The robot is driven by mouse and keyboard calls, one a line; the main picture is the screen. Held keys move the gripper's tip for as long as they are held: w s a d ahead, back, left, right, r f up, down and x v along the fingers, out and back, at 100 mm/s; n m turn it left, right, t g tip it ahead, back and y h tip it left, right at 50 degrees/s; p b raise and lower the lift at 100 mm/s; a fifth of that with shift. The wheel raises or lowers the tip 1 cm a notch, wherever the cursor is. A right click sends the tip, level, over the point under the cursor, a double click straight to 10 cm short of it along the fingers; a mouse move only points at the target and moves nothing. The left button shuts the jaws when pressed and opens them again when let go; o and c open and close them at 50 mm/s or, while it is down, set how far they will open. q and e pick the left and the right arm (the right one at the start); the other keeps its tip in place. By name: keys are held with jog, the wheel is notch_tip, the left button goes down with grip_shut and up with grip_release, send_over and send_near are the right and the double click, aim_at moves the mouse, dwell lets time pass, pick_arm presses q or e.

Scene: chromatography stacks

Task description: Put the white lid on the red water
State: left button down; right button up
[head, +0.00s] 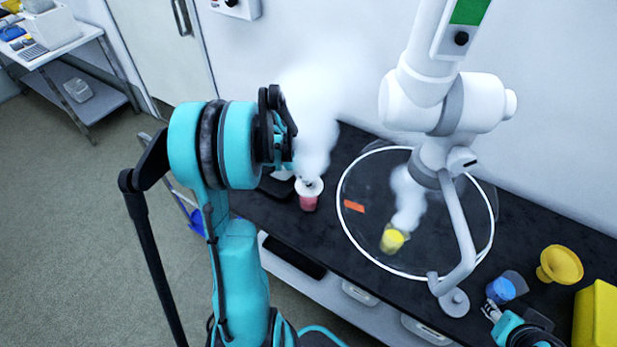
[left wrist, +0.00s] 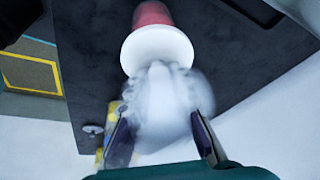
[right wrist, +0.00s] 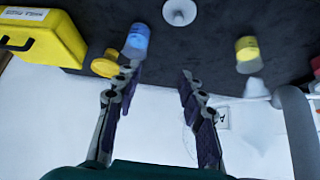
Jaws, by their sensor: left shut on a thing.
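The red water (head: 309,203) is in a small beaker on the dark bench, and its red side shows at the top of the left wrist view (left wrist: 152,14). The white lid (left wrist: 157,48) covers the beaker's mouth in that view; whether it is fully seated I cannot tell. In the head view the white lid (head: 308,187) shows at the beaker's top. My left gripper (left wrist: 160,128) is shut on the lid, with white vapour hiding the grip between its fingers. My right gripper (right wrist: 158,85) is open and empty, near a blue beaker (right wrist: 136,40).
A yellow beaker (head: 391,241) stands within a clear round hood (head: 345,215) on a white jointed arm. A yellow funnel (head: 560,264) and yellow box (head: 597,318) are at the right. White vapour rises by the red beaker. An orange label (head: 354,206) lies nearby.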

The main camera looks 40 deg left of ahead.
pick_arm(q)
jog(key=shift+f+b, duration=0.35)
jog(key=shift+f, duration=0.1)
jog(key=c, duration=0.9)
grip_release()
jog(key=shift+r, duration=0.15)
jog(key=shift+r+p, duration=2.6)
jog(key=shift+r, duration=0.85)
jog(key=shift+f, duration=0.1)
